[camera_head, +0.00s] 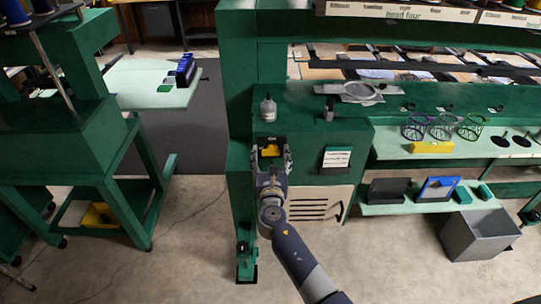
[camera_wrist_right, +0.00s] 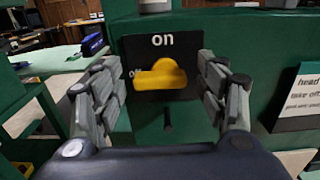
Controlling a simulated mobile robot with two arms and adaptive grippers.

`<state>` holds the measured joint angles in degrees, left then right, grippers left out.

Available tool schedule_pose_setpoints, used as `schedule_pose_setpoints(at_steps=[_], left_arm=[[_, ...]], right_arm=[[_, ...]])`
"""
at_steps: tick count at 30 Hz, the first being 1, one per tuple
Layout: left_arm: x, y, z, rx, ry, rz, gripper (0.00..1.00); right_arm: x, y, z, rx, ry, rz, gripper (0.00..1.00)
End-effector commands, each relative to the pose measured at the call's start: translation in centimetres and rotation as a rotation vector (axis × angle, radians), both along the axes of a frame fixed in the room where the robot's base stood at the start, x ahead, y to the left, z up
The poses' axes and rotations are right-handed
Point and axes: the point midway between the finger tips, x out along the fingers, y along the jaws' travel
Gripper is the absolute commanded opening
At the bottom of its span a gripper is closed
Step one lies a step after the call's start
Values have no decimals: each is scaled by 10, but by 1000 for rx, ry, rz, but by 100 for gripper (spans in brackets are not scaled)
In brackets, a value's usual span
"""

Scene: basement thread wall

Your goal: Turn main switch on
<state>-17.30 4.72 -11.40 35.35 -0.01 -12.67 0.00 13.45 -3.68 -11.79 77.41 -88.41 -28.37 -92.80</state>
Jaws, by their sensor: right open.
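The main switch is a yellow rotary knob (camera_wrist_right: 162,75) on a black plate (camera_wrist_right: 190,48) marked "on" at the top and "off" at the left. The knob's handle lies roughly level, its narrow end toward the "off" mark. In the head view the yellow knob (camera_head: 270,151) sits on the front of the green machine housing (camera_head: 310,110). My right gripper (camera_head: 271,155) is open, its fingers on either side of the knob; in the right wrist view the gripper (camera_wrist_right: 162,90) shows gaps between fingers and knob. My left gripper is not in view.
A small bottle (camera_head: 268,108) stands on the housing above the switch. A white notice (camera_head: 337,158) is to its right. Shelves with hoops (camera_head: 444,127) and a grey bin (camera_head: 480,234) lie further right. Floor at the left is partly clear.

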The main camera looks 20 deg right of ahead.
Motion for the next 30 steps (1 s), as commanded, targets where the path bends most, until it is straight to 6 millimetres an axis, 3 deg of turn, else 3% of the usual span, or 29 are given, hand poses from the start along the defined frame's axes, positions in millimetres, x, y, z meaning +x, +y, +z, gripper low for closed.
schedule_pose_setpoints(at_steps=[8,12,14,30], left_arm=[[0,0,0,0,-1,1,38],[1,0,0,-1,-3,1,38],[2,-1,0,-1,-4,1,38],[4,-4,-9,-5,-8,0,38]], right_arm=[[1,0,0,0,0,0,64],[1,0,0,1,1,0,33],[1,0,0,1,1,0,22],[1,-1,-1,123,-35,-1,22]])
